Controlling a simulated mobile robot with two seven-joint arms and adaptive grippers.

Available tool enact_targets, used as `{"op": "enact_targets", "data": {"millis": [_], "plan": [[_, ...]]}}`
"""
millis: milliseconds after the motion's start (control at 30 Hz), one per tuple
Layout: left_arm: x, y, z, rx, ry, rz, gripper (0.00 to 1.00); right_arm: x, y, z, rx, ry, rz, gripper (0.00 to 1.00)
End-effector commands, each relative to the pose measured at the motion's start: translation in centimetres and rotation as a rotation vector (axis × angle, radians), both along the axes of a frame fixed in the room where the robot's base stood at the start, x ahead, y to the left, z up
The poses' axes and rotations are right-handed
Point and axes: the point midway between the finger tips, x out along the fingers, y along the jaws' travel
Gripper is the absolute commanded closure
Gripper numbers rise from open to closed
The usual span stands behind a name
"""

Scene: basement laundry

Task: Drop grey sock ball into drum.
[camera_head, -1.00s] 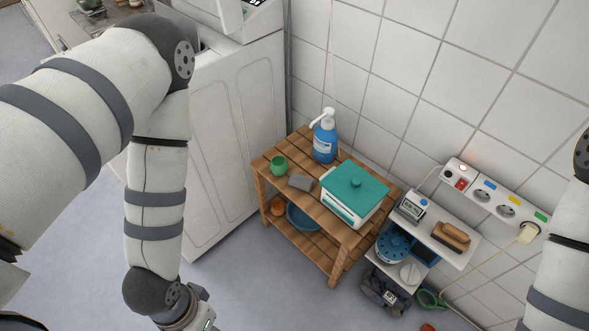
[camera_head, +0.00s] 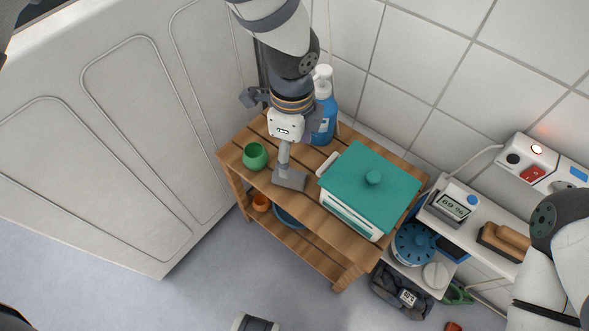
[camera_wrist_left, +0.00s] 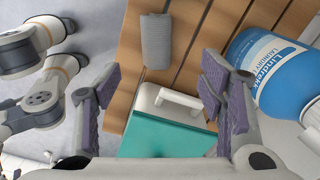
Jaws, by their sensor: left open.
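A small grey ribbed bundle (camera_head: 291,181), block-like in shape and seemingly the sock ball, lies on the top of a slatted wooden shelf (camera_head: 305,205). In the left wrist view the grey bundle (camera_wrist_left: 156,40) lies ahead of the jaws, roughly in line with the gap between them. My left gripper (camera_head: 285,165) points down over the shelf top at the bundle. Its two fingers (camera_wrist_left: 155,88) are spread with nothing between them. Whether a finger touches the bundle I cannot tell. The drum is not in view; a white machine's panelled side (camera_head: 130,110) stands at left. My right gripper is out of view.
A green cup (camera_head: 255,156), a blue pump bottle (camera_head: 322,115) and a teal-lidded white box (camera_head: 372,195) crowd the bundle. A small white shelf (camera_head: 470,228) holds a display device and brush (camera_head: 503,241).

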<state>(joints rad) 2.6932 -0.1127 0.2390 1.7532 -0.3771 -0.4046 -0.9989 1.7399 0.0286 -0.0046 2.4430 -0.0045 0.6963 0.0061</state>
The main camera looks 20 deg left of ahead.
Motion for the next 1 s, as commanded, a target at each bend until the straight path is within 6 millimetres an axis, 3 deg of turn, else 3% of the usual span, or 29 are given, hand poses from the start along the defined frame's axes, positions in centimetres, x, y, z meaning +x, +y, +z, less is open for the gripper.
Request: {"op": "enact_targets", "data": {"millis": [33, 167, 433, 733, 933, 967, 1000], "plan": [[0.0, 0.0, -1.2, 0.0, 0.002, 0.001, 0.37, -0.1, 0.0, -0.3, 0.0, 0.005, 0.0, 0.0], [0.0, 0.0, -2.9, -0.001, 0.0, 0.003, 0.37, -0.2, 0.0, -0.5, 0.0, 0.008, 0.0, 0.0], [-0.1, 0.0, -8.1, -0.002, 0.002, 0.005, 0.37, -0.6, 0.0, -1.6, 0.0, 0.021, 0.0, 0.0], [0.0, 0.0, -8.8, -0.002, -0.002, 0.006, 0.37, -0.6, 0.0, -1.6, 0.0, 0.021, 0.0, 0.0], [0.0, 0.0, -8.8, -0.002, -0.001, 0.006, 0.82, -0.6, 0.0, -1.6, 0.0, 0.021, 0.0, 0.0], [0.0, 0.0, -8.8, -0.002, -0.001, 0.006, 0.88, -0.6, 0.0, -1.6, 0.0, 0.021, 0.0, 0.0], [0.0, 0.0, -8.8, -0.002, -0.001, 0.006, 0.88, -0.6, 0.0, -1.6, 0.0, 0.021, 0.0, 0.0]]}}
